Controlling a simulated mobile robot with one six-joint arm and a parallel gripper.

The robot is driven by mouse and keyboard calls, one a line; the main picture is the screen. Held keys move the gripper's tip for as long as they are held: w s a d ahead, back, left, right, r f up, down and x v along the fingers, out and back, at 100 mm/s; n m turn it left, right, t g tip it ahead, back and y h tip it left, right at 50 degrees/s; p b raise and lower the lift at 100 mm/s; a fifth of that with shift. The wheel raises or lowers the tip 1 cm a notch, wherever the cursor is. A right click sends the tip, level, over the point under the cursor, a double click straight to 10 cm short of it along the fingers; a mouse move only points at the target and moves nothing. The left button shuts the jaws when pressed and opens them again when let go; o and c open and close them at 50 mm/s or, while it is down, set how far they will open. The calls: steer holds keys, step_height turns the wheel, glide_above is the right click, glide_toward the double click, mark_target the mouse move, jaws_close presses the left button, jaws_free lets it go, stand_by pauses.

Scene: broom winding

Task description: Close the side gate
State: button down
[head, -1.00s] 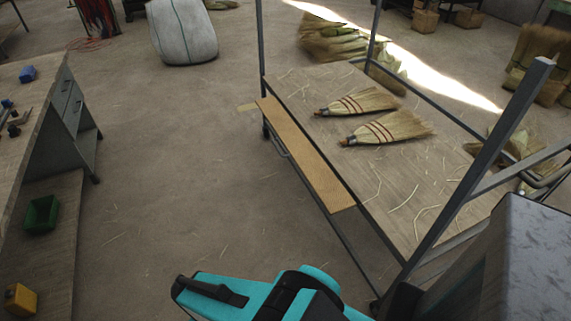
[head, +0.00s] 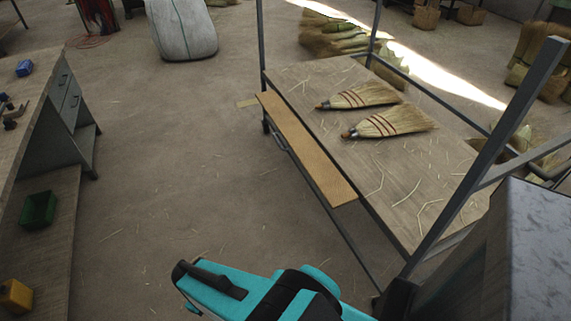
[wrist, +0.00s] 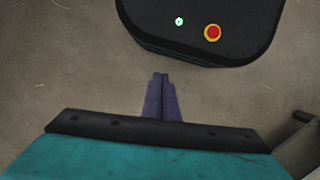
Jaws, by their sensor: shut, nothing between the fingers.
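The side gate (head: 305,148) looks like a long, narrow tan board along the near left edge of the cart's deck (head: 410,165). It sits outside the deck edge, folded outward rather than standing upright; its exact tilt is hard to tell. A dark curved bar shows beneath its outer edge. My gripper (wrist: 162,76) shows in the wrist view with its purple fingers together and empty, above bare floor. It touches nothing there. In the head view my teal arm is at the bottom, below and apart from the gate, and the fingers are hidden.
Two brooms (head: 390,122) lie on the deck among loose straw. Grey posts (head: 500,140) rise at the cart's corners. A workbench (head: 40,110) with a green bin (head: 38,209) stands left. A white sack (head: 182,30) stands behind. The floor between bench and cart is clear.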

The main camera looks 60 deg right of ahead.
steer(key=w+d+f+n+t+h+b, duration=0.3)
steer(key=w+d+b, duration=0.4)
steer(key=d, duration=0.6)
steer(key=w+d+f+n+t+h+b, duration=0.15)
steer(key=w+d+f+t+b, duration=0.35)
steer(key=w+d, duration=0.6)
steer(key=d+r+n+t+h+b, duration=0.25)
steer(key=d+b, duration=0.25)
steer(key=d, duration=0.5)
steer(key=d+r+n+t+h+b, duration=0.1)
steer(key=d+r+n+b, duration=0.35)
steer(key=d, duration=0.65)
steer(key=s+d+r+n+t+h+b, duration=0.1)
steer(key=s+d+r+n+t+b, duration=0.2)
steer(key=s+d+n+b, duration=0.3)
steer(key=s+d+r+n+t+h+b, duration=0.1)
steer(key=s+d+r+n+t+b, duration=0.3)
steer(key=s+d+n+b, duration=0.3)
steer(key=d+n+b, duration=0.1)
steer(key=d+b, duration=0.2)
steer(key=d, duration=0.1)
steer(key=shift+s+r+b, duration=0.3)
steer(key=shift+b, duration=0.1)
steer(key=shift+w, duration=0.1)
